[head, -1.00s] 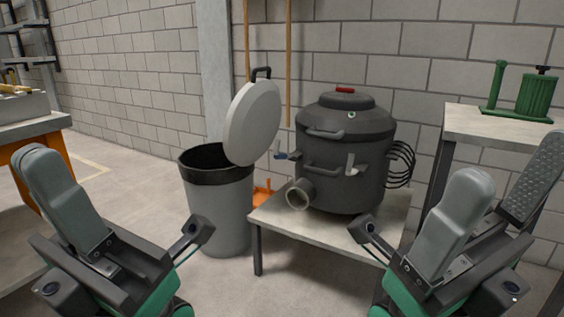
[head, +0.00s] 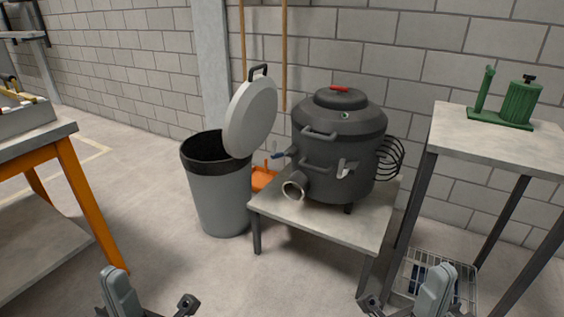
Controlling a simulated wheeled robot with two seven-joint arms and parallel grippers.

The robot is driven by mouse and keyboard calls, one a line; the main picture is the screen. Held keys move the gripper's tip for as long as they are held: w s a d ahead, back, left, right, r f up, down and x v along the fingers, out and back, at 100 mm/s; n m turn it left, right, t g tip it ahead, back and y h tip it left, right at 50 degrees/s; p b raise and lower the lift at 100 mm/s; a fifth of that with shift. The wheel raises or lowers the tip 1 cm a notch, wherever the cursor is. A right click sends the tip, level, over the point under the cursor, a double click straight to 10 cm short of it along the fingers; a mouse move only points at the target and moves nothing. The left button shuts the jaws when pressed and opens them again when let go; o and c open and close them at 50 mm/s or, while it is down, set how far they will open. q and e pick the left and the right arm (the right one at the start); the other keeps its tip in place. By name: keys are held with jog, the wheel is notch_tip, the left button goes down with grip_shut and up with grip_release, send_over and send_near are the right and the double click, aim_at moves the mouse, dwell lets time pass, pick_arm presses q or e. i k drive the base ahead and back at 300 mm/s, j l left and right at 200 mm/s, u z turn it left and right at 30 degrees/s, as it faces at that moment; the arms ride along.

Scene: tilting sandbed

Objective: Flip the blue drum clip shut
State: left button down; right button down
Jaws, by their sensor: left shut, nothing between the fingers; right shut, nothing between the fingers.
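The dark grey drum (head: 338,130) stands upright on a low table, with a domed top and a red piece on it. A small blue clip or lever (head: 278,155) sticks out from the drum's left side; it is too small to tell just how it sits. A pale grey clip (head: 347,168) is on the drum's front, right of an open pipe stub (head: 293,189). My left gripper (head: 116,278) is shut and empty at the bottom left. My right gripper (head: 440,275) is shut and empty at the bottom right. Both are well apart from the drum.
A grey bin (head: 219,195) with its round lid (head: 251,118) tilted up stands close left of the low table (head: 330,222). A taller table (head: 490,140) with a green device (head: 518,103) is at the right. An orange-legged workbench (head: 85,200) is at the left.

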aim_at(274, 156)
jog(key=i+j, duration=0.1)
jog(key=i, duration=0.45)
jog(key=i+j+u, duration=0.15)
jog(key=i, duration=0.35)
jog(key=i+j, duration=0.3)
